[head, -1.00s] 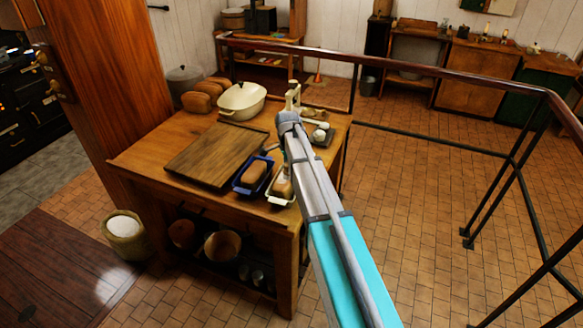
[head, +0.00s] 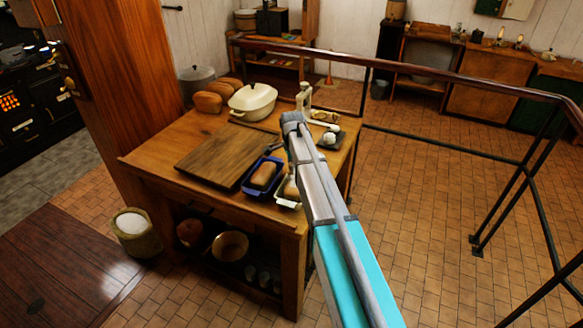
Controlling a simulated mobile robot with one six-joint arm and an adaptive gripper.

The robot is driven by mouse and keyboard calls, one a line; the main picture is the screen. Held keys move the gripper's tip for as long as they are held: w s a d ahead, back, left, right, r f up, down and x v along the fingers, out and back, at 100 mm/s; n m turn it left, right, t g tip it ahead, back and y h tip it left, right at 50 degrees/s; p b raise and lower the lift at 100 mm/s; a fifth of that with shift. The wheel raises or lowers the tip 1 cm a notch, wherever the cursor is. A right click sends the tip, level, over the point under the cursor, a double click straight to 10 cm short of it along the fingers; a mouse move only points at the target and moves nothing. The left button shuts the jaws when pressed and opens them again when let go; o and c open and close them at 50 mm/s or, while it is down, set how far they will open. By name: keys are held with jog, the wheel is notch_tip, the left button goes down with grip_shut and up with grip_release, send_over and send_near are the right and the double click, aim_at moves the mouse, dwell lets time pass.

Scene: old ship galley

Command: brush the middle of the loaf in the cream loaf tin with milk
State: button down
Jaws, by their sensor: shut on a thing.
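The cream loaf tin (head: 284,204) stands near the table's front right corner with a brown loaf (head: 290,188) in it. My arm crosses in front and covers the right part of both. My gripper (head: 274,146) shows only partly, small and dark, at the left of my arm's end, above the table behind the tins. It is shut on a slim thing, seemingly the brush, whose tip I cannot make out. I cannot tell whether any milk is on the loaf.
A blue loaf tin (head: 246,188) with a loaf stands just left of the cream one. A wooden board (head: 215,155), a cream casserole (head: 252,101), loaves (head: 208,102) and a pale upright thing (head: 304,97) share the table (head: 150,152). A railing (head: 440,70) runs behind and right.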

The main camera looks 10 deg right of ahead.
jog(key=shift+w+d, duration=0.25)
jog(key=shift+w, duration=0.25)
jog(key=shift+s+d, duration=0.1)
jog(key=shift+s+d+f, duration=0.1)
jog(key=shift+s+d, duration=0.4)
jog(key=shift+d, duration=0.3)
jog(key=shift+s+d+f, duration=0.1)
jog(key=shift+s+d, duration=0.4)
jog(key=shift+d, duration=0.3)
jog(key=shift+r, duration=0.1)
notch_tip(320, 180, up, 6)
jog(key=p, duration=0.5)
jog(key=shift+p, duration=0.4)
notch_tip(320, 180, up, 3)
jog(key=p, duration=0.3)
